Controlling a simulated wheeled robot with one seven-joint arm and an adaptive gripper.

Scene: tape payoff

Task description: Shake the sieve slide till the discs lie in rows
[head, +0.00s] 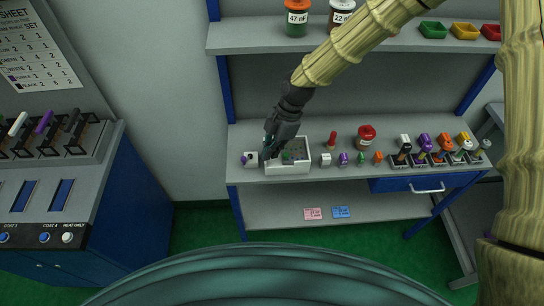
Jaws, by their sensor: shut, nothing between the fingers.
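A white open box (288,170) with a grey inside stands near the left end of the bench, and it may be the sieve. A small green part shows inside it. Discs or rows are too small to make out. My gripper (269,150) reaches down from above at the left side of the box. It is shut and holds nothing. Its fingers partly cover the back left corner of the box, and I cannot tell whether they touch it. A small white block with a purple knob (246,160) is just left of the box.
Small coloured pieces (343,159), a red jar (366,137) and a red peg (332,138) stand right of the box. Several coloured holders (424,150) fill the bench's right end. A shelf (255,36) with jars runs above. A switch console (60,190) stands left.

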